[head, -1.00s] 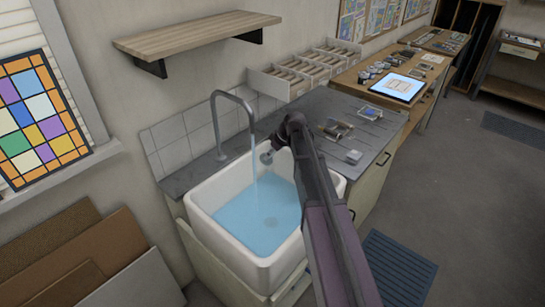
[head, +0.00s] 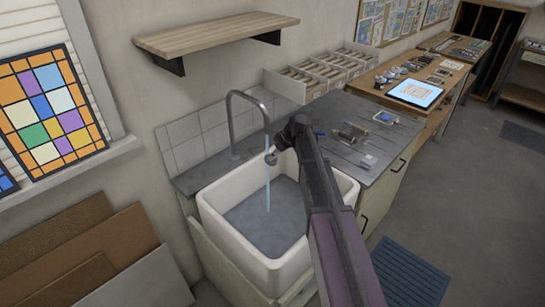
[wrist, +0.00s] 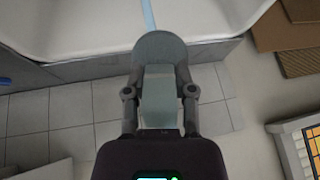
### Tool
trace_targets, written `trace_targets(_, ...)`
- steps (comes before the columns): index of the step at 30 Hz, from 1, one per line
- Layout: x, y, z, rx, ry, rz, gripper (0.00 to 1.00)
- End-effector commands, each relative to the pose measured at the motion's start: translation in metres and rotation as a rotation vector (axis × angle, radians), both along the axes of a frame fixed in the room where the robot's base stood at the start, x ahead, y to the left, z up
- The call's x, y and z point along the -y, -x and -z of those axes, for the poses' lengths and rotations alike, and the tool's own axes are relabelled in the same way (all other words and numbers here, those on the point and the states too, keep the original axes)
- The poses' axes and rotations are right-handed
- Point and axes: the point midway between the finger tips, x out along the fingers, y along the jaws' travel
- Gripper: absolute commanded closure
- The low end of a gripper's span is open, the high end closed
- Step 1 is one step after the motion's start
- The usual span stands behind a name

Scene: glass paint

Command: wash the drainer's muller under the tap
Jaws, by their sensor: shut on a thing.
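My gripper (head: 281,150) is shut on the muller (wrist: 160,52), a pale grey-green glass piece with a wide rounded end and a narrower stem. In the wrist view the stem lies between both fingers and the wide end points away from me. In the head view the muller (head: 270,158) is small and partly hidden by my gripper, above the sink basin. The tap (head: 232,125) is running. Its thin stream (head: 268,188) lines up with the muller's wide end in both views; I cannot tell exactly where it touches. The drainer (head: 340,122) is right of the sink.
The white sink (head: 220,223) has raised rims around my gripper. A wooden shelf (head: 215,32) hangs above the tap. Boards (head: 110,255) lean at left. The floor at right is open around a mat (head: 408,275).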

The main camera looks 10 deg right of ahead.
Motion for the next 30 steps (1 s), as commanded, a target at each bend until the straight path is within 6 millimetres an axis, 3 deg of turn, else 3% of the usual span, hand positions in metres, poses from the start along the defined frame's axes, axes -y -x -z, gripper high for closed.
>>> trace_targets(30,0.007,-0.01,0.0,0.0,0.0,0.001,1.0)
